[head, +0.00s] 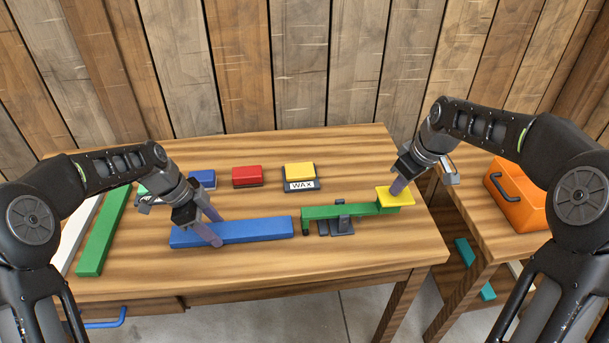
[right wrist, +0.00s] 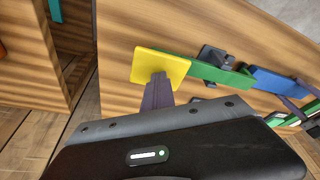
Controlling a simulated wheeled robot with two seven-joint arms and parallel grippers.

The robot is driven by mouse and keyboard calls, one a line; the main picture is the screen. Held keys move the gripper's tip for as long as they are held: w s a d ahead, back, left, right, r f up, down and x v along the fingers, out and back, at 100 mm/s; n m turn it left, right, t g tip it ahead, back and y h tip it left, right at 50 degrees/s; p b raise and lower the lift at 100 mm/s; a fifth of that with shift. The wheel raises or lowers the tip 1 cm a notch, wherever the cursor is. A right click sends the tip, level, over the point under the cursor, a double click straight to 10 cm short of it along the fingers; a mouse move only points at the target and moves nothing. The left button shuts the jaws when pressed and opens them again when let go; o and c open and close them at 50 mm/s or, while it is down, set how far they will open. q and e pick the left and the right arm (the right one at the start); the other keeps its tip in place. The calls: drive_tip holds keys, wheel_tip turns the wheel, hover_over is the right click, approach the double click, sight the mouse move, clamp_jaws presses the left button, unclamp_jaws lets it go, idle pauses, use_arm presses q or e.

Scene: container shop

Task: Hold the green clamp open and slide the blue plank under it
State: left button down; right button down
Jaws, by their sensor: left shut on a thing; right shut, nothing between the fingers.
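The green clamp (head: 345,211) is a long bar on a dark grey base (head: 336,226), with a yellow pad (head: 396,197) at its right end. The blue plank (head: 258,230) lies on the table left of the clamp, its right end close to the bar's left tip. My left gripper (head: 213,233) is shut on the plank's left part. My right gripper (head: 397,187) is shut and empty, its fingertips at the yellow pad. In the right wrist view the fingers (right wrist: 158,88) meet the pad (right wrist: 160,66); the clamp bar (right wrist: 218,74) and plank (right wrist: 285,84) lie beyond.
Red (head: 247,176), blue (head: 203,179) and yellow-topped WAX (head: 300,176) blocks stand farther back. A green plank (head: 103,231) and a white strip lie at the left. An orange box (head: 517,194) sits on a side table at right. The table's front strip is clear.

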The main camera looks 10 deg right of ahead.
sight(243, 228)
drive_tip(key=shift+a+f, duration=0.15)
drive_tip(key=shift+f, duration=0.8)
drive_tip(key=shift+a+f, duration=0.1)
drive_tip(key=shift+f, duration=0.85)
use_arm(q)
drive_tip(key=shift+d, duration=0.25)
drive_tip(key=shift+d, duration=3.05)
drive_tip(key=shift+f, duration=0.25)
use_arm(e)
drive_tip(key=shift+r, duration=0.15)
drive_tip(key=shift+d+r, duration=0.15)
drive_tip(key=shift+r, duration=4.35)
